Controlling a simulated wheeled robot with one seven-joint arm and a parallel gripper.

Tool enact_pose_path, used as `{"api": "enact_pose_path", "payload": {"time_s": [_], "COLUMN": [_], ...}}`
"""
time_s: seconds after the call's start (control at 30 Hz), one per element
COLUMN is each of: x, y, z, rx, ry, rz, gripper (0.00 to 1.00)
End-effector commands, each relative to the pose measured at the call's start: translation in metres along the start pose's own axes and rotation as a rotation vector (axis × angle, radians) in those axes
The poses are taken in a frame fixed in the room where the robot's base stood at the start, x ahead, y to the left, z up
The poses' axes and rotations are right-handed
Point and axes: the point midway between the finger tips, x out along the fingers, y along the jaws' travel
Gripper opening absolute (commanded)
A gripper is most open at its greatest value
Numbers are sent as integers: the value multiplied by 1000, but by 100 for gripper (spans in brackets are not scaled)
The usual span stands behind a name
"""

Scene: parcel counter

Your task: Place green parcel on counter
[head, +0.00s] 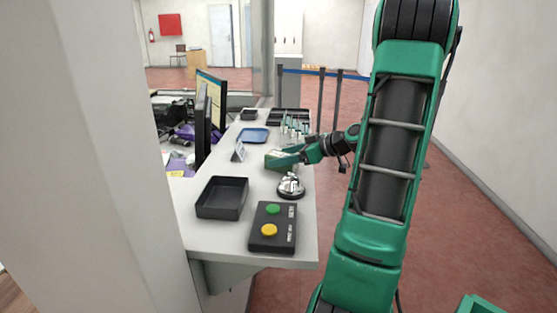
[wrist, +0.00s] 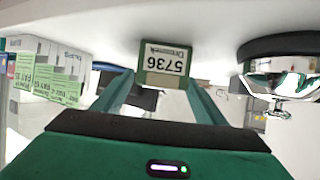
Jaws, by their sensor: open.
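The green parcel (head: 275,161) rests on the white counter (head: 262,184) in the head view, just behind the silver bell. In the wrist view, which is upside down, the parcel (wrist: 165,64) shows its white label with 5736, and its base meets the counter. My gripper (head: 289,153) reaches in from the right at the parcel. Its two fingers (wrist: 160,92) stand apart, one to each side of the parcel in the wrist view. I cannot tell whether either finger touches it.
The silver bell (head: 290,187) stands close in front. A black tray (head: 222,198) and a button box (head: 272,227) lie nearer. A blue tray (head: 253,135), a small sign (head: 238,152) and upright white items (wrist: 45,75) with green labels are around. Monitors (head: 209,105) stand left.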

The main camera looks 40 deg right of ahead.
Motion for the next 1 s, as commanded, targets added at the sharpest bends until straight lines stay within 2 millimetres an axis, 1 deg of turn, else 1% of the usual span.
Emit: {"api": "enact_pose_path", "payload": {"time_s": [0.3,0.5,0.6,0.7,1.0], "x": [-62,-94,-104,-109,-111], "y": [1,1,1,0,0], "z": [0,0,0,0,0], "rx": [0,0,0,-1,-1], "ry": [0,0,0,1,1], "rz": [4,3,2,0,0], "gripper": [65,65,65,65,65]}}
